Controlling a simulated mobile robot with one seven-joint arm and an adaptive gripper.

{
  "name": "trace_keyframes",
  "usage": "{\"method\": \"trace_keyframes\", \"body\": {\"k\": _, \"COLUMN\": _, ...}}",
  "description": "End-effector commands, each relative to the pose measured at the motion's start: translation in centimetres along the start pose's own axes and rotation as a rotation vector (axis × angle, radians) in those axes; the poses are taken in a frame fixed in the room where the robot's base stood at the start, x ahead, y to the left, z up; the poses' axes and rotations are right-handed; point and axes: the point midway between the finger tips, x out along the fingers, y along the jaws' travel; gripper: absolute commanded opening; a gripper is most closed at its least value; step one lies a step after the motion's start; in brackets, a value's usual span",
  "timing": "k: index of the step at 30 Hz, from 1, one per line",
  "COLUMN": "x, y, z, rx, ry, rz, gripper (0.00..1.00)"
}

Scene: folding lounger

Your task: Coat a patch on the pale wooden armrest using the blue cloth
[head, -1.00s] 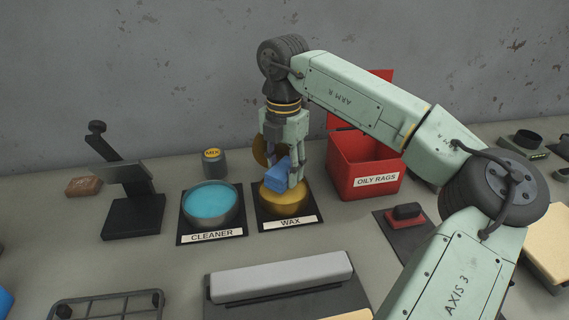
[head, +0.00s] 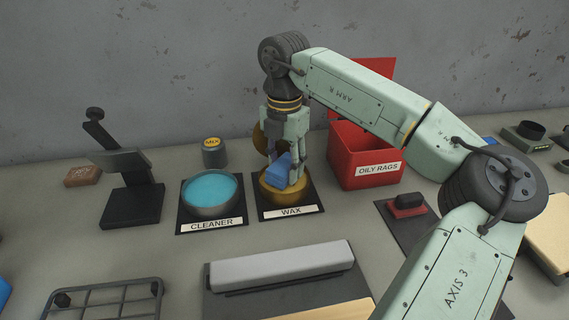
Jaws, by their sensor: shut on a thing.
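My gripper (head: 285,176) points down over the open wax tin (head: 287,200) and is shut on the blue cloth (head: 282,169), which looks like a folded block. The cloth's lower end is at the tin's opening. I cannot tell whether it touches the wax, because the fingers and cloth hide that part. A pale wooden piece (head: 335,311), perhaps the armrest, shows only partly at the bottom edge. Another pale panel (head: 548,220) shows at the right edge, partly behind my arm.
The cleaner dish (head: 210,190) of blue liquid stands left of the wax. The red oily rags bin (head: 365,168) stands open to the right. A long grey bar (head: 281,266), a wire rack (head: 105,298) and a black stand (head: 132,208) are nearby.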

Motion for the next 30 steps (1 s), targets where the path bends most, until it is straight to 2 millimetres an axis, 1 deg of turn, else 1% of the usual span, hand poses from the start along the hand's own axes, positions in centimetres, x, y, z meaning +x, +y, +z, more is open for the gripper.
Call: {"method": "trace_keyframes", "body": {"k": 30, "x": 1.1, "y": 0.0, "z": 0.0, "rx": 0.0, "ry": 0.0, "rz": 0.0, "gripper": 0.17}}
